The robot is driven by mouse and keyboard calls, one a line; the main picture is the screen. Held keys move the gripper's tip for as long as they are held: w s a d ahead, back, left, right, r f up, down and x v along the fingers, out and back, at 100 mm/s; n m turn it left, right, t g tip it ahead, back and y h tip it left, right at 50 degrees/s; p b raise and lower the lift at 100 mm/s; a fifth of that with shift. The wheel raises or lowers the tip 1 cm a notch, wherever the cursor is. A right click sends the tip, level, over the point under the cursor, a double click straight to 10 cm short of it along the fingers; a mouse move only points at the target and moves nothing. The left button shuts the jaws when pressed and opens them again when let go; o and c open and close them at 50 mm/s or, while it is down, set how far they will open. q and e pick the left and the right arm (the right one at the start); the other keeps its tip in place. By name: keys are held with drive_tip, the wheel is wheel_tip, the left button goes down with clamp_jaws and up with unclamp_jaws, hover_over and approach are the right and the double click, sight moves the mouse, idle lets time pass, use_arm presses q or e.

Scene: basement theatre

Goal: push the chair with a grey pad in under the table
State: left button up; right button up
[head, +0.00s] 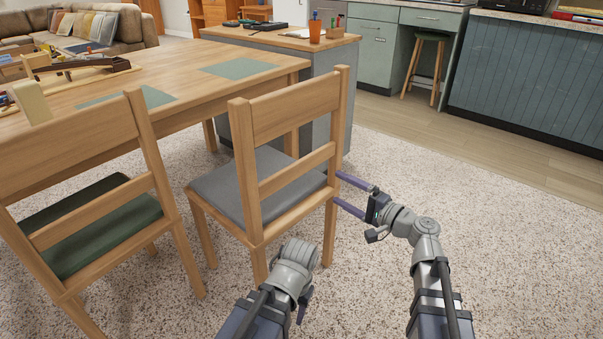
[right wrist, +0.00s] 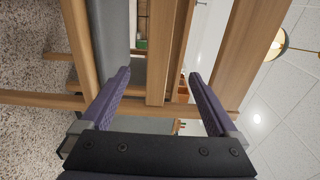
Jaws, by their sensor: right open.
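The chair with a grey pad (head: 262,183) stands in the middle of the head view, its slatted wooden back toward me. Its seat front is near the wooden table (head: 165,73), and the seat looks mostly outside the table edge. My right gripper (head: 338,189) is open beside the chair's right back post, fingers one above the other. In the right wrist view, turned sideways, the post (right wrist: 155,104) crosses just beyond the open fingers (right wrist: 160,85), with the grey pad (right wrist: 115,35) behind. I cannot tell whether the fingertips touch.
A chair with a green pad (head: 95,228) stands close on the left. A grey cabinet (head: 325,85) with an orange cup (head: 315,31) on its top stands just beyond the chair. The speckled floor on the right is clear. A stool (head: 427,70) stands far back.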

sight(302, 169)
drive_tip(key=x, duration=1.6)
clamp_jaws()
idle(0.5)
